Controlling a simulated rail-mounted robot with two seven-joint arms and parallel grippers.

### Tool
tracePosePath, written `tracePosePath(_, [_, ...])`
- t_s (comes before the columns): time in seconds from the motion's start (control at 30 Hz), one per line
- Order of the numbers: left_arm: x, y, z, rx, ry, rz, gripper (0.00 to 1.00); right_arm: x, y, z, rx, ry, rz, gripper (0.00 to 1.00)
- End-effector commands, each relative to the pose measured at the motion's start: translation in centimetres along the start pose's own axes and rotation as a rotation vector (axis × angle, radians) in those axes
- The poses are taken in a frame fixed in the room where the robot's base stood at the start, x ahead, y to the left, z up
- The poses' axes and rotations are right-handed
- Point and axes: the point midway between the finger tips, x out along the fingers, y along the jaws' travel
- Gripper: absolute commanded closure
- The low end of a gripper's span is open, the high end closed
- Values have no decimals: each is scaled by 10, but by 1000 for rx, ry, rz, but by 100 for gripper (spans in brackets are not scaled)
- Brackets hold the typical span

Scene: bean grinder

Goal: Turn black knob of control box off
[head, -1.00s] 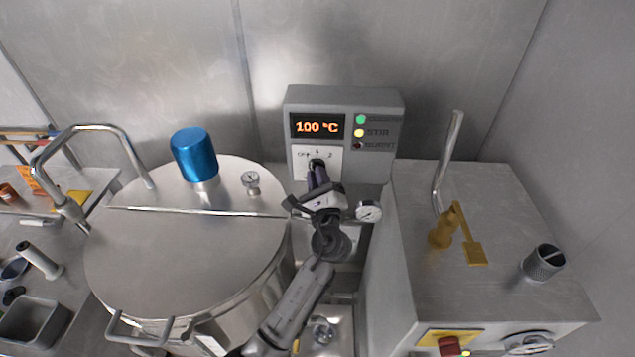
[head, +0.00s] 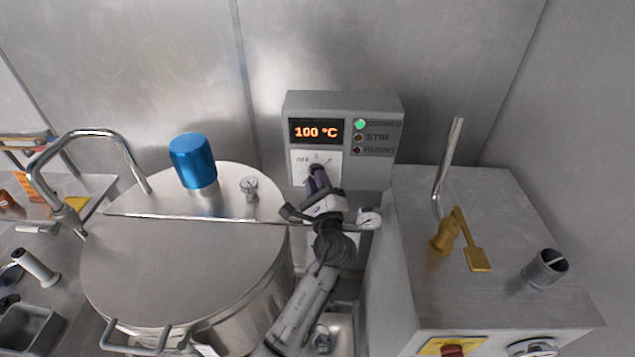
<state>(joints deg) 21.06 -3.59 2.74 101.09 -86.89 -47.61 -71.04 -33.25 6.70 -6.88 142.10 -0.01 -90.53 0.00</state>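The grey control box (head: 387,155) stands against the back wall, with an orange "100 °C" display (head: 316,131). The black knob (head: 316,169) is on the white dial plate (head: 302,171) below the display. My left gripper (head: 316,178) reaches up to it from below. Its purple fingers are close together around the knob and partly hide it, so which way the knob points is hard to read. The green COOKED lamp (head: 360,124) is lit brightly; the STIR and BURNT lamps are dim. My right gripper is not in view.
A steel cabinet (head: 510,300) with a yellow lever (head: 460,235) and a bent pipe (head: 447,165) stands at right. The arm lies between them.

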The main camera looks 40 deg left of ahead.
Motion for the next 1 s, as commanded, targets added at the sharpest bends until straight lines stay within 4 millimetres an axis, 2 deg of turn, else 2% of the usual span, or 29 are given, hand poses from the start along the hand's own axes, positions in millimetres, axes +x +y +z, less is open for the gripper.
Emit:
tracePosePath(0.03, [0, 0, 0, 0, 0, 0, 74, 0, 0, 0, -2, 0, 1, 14])
tracePosePath(0.17, [0, 0, 0, 1, 0, 0, 61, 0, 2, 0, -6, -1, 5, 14])
tracePosePath(0.4, [-1, 0, -1, 2, 1, 0, 61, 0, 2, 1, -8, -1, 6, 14])
tracePosePath(0.53, [-9, 1, -1, 2, 2, 0, 61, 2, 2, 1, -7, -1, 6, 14])
tracePosePath(1.0, [-89, 2, -2, 2, 3, 1, 61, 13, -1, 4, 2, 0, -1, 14])
